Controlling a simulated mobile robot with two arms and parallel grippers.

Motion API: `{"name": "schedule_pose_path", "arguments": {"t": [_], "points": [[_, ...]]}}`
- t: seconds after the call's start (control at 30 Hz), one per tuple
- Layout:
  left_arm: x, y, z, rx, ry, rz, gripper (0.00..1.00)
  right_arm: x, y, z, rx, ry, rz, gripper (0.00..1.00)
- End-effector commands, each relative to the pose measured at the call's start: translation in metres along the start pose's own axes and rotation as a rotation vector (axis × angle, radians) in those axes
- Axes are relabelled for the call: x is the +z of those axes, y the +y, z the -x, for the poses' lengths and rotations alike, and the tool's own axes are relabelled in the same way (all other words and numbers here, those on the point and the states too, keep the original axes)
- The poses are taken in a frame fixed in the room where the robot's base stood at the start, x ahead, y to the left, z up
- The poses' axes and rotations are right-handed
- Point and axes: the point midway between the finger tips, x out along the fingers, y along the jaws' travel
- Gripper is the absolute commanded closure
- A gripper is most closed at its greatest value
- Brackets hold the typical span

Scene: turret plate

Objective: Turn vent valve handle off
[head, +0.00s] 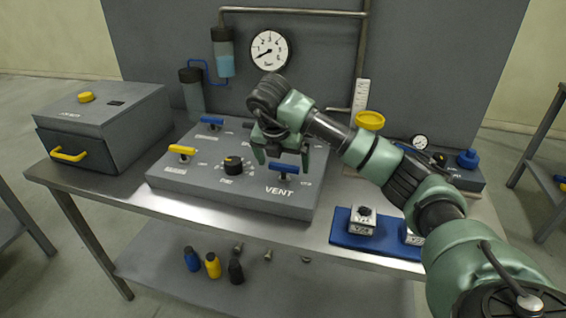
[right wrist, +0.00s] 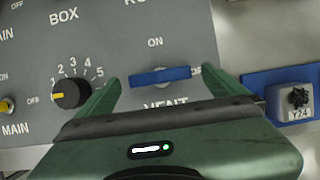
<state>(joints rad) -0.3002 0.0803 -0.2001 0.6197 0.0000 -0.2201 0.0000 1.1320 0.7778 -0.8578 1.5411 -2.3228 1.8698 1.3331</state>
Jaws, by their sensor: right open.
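The vent valve handle (head: 284,168) is a blue bar on the front right of the grey sloped panel (head: 215,190), above the printed word VENT. In the right wrist view the blue handle (right wrist: 160,76) lies crosswise, with ON printed above it and VENT below it. My right gripper (head: 281,160) is open and empty, pointing down at the panel near this handle. In the right wrist view its two fingers stand left and right of the handle's ends. I cannot tell whether the fingertips are level with the handle or above it. My left gripper is not in view.
A black dial (head: 233,164) and a yellow handle (head: 182,150) sit left of the vent handle, and another blue handle (head: 211,122) behind. A blue mat (head: 345,235) with small blocks lies at right. A grey box (head: 105,125) stands on the left.

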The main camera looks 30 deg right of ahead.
Motion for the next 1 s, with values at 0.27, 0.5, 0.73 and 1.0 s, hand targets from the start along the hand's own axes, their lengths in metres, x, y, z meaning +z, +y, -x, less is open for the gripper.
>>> {"name": "schedule_pose_path", "arguments": {"t": [0.27, 0.5, 0.73, 1.0], "points": [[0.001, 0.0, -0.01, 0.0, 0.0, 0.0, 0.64, 0.0, 0.001, 0.046, 0.006, -0.003, 0.0, 0.01], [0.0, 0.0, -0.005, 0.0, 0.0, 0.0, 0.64, 0.001, 0.0, 0.071, 0.003, -0.002, -0.001, 0.01], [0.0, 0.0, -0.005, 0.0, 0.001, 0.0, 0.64, 0.0, 0.0, 0.072, 0.002, -0.001, -0.001, 0.01], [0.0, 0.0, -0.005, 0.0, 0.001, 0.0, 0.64, 0.0, 0.0, 0.072, 0.002, -0.001, -0.001, 0.01]]}}
